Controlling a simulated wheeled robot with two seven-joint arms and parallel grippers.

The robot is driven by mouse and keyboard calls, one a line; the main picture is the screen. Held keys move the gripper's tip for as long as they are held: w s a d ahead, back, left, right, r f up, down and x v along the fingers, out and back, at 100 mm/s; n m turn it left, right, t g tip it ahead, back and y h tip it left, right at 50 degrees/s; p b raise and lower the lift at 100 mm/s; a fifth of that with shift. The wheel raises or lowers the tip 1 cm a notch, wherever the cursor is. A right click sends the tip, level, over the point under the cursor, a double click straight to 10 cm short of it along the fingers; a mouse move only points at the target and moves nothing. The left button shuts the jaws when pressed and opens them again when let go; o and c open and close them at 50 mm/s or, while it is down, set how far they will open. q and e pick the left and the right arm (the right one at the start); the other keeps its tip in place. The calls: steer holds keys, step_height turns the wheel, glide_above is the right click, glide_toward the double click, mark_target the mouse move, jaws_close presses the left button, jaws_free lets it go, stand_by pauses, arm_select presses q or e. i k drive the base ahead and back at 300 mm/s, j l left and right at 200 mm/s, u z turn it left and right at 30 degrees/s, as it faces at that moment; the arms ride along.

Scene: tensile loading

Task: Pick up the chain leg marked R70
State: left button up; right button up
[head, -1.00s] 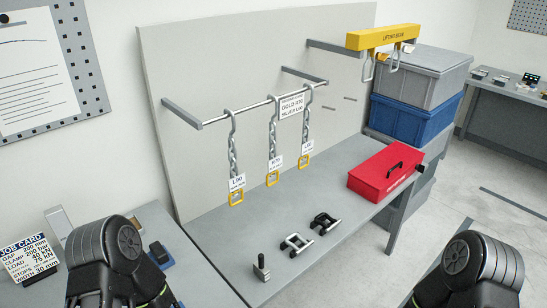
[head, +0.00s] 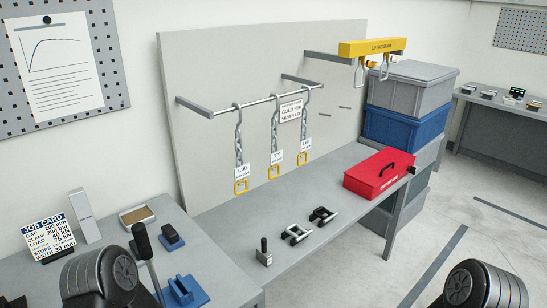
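Three silver chain legs hang from hooks on a rail in front of the grey back panel in the head view. Each has a white tag and a yellow link at its lower end. They are the left chain leg (head: 238,145), the middle chain leg (head: 274,135) and the right chain leg (head: 306,125). The tags are small; the middle one seems to read R70, but I cannot be sure. A printed sign (head: 290,110) hangs between the middle and right legs. Rounded black parts of my arms show at the bottom left and bottom right; neither gripper is visible.
A yellow lifting beam (head: 372,47) hangs at the upper right. Two shackles (head: 308,225), a small metal part with a pin (head: 264,253) and a red toolbox (head: 379,174) stand on the bench (head: 225,225). The job card (head: 48,238) and blue fixtures are at left.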

mark_target(276, 156)
steer(key=i+l, duration=0.2)
steer(key=l, duration=0.15)
steer(key=i+l, duration=0.2)
steer(key=l, duration=0.15)
steer(key=i+l+u, duration=0.1)
steer(key=l, duration=0.25)
steer(key=i+l, duration=0.45)
steer(key=l, duration=0.25)
steer(key=i+l+u, duration=0.1)
steer(key=l, duration=0.25)
steer(key=i+l, duration=0.2)
steer(key=l, duration=0.2)
steer(key=i+l, duration=0.2)
steer(key=l, duration=0.15)
steer(key=u, duration=0.05)
